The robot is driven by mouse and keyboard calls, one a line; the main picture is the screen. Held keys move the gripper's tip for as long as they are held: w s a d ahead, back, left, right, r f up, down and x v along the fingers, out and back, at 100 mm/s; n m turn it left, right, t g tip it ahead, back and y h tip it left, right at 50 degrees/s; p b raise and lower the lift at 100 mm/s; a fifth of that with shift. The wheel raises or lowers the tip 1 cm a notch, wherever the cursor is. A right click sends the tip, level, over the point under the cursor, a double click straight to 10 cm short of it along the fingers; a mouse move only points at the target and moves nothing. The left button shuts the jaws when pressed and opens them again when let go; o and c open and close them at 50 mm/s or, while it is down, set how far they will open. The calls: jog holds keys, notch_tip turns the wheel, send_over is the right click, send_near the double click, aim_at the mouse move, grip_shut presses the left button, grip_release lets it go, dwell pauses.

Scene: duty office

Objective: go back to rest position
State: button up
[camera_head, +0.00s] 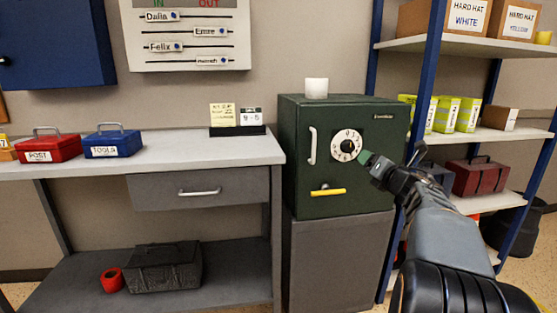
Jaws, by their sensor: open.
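My gripper (372,163) is at the right end of the green safe's front, just right of its white dial. One green-tipped finger shows most clearly; the rest of the gripper is dark and partly hides itself. No object shows in it. My arm reaches in from the lower right. The green safe (300,192) stands on a grey cabinet (340,260) with its door shut. The dial (347,146) is round with numbers. A white vertical handle (312,145) is at the door's left, and a yellow lever (328,192) lies about level below the dial.
A white cup-like thing (316,88) stands on the safe. The desk (180,152) at left holds a red box (50,149), a blue box (113,144) and a small card stand (238,131). A blue-post shelf rack (430,45) with boxes stands close behind my arm at right.

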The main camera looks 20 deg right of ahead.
jog(key=s+a+r+m+g+h+p, duration=0.2)
jog(key=a+r+m+g+h+p, duration=0.2)
jog(key=a+r+m+p, duration=0.95)
jog(key=s+a+f+m+g+y+p, duration=0.2)
jog(key=s+a+m+g+y+p, duration=0.4)
jog(key=s+a+m+g+p, duration=0.4)
jog(key=s+a+m+p, duration=0.4)
jog(key=s+p, duration=0.4)
jog(key=p, duration=0.3)
jog(key=shift+a+f+y+p, duration=0.15)
jog(key=shift+a+y+p, duration=0.2)
jog(key=shift+a, duration=0.55)
